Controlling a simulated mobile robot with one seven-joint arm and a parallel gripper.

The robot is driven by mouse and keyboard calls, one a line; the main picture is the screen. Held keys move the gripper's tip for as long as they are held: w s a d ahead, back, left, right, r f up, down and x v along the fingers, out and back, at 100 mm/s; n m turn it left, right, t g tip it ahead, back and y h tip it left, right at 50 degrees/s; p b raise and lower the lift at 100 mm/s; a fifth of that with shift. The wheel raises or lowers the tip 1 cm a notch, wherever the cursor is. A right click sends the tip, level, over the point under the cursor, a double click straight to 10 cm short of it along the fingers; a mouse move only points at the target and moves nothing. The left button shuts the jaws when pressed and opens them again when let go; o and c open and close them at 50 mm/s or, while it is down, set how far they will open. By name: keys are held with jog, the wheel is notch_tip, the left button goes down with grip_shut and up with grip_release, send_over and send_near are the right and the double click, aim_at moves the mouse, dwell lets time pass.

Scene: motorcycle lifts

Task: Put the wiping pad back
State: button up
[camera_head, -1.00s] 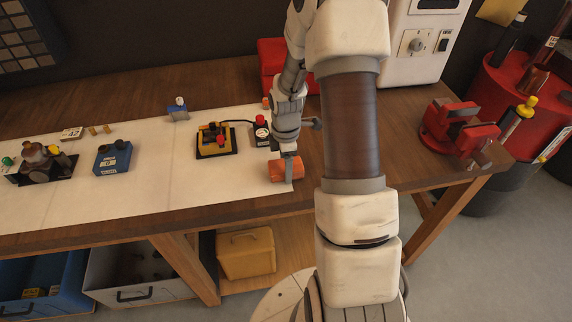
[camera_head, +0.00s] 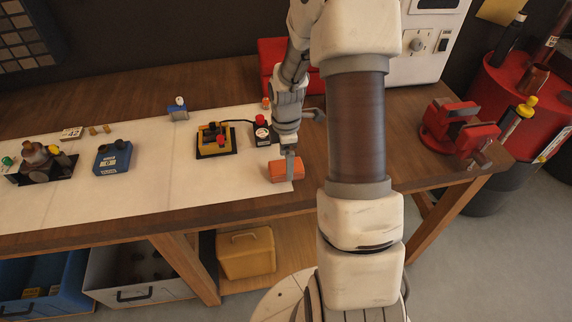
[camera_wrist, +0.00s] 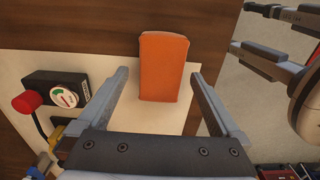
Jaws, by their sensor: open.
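The wiping pad, an orange block (camera_head: 282,172), lies at the right end of the white sheet, near the bench's front edge. My gripper (camera_head: 291,163) is over its right part in the head view and hides some of it. In the wrist view the pad (camera_wrist: 163,66) shows whole, reaching ahead of my two spread fingertips (camera_wrist: 160,75). There is a clear gap on each side, so my gripper is open and not holding the pad.
A black gauge box (camera_head: 262,131) and a yellow-black device (camera_head: 215,140) stand left of my gripper. A blue box (camera_head: 113,158) is farther left. A red vise (camera_head: 460,130) is on the right. Bare wood (camera_head: 320,180) lies just right of the sheet.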

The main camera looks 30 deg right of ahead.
notch_tip(320, 180, up, 9)
jog(key=shift+r, duration=0.2)
dwell(0.5)
